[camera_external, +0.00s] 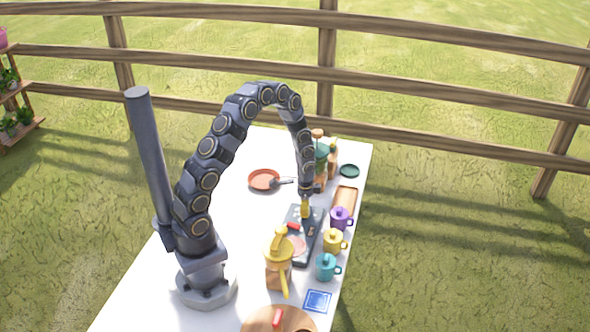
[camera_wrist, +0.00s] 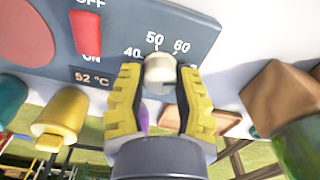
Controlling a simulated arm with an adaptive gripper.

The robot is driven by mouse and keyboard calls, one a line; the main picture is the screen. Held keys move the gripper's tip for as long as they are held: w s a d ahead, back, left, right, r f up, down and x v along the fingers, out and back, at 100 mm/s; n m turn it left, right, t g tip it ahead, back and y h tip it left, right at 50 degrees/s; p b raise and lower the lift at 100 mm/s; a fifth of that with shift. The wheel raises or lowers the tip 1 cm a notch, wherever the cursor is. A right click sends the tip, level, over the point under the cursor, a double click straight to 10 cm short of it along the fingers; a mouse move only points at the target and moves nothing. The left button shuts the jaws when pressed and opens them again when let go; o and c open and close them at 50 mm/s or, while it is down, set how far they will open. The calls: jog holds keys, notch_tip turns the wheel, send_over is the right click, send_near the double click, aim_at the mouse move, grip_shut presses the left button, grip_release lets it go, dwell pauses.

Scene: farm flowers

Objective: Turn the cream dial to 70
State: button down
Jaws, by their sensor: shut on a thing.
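The cream dial (camera_wrist: 159,70) sits on a dark grey panel (camera_wrist: 205,33) and shows in the wrist view with the marks 40, 50 and 60 around it. A display (camera_wrist: 92,77) on the panel reads 52 °C. A red switch (camera_wrist: 86,32) stands between OFF and ON. My gripper (camera_wrist: 160,84) has its yellow fingers shut on the dial, one on each side. In the external view my gripper (camera_external: 305,208) reaches down to the far part of the panel (camera_external: 314,232), and hides the dial there.
Purple (camera_external: 340,217), yellow (camera_external: 334,240) and teal (camera_external: 326,266) lidded mugs stand close along the panel's right side. A red pan (camera_external: 264,179) lies farther back. The table's left part (camera_external: 215,215) is clear.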

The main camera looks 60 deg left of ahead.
jog(key=c, duration=0.6)
grip_release()
notch_tip(320, 180, up, 12)
dwell(0.4)
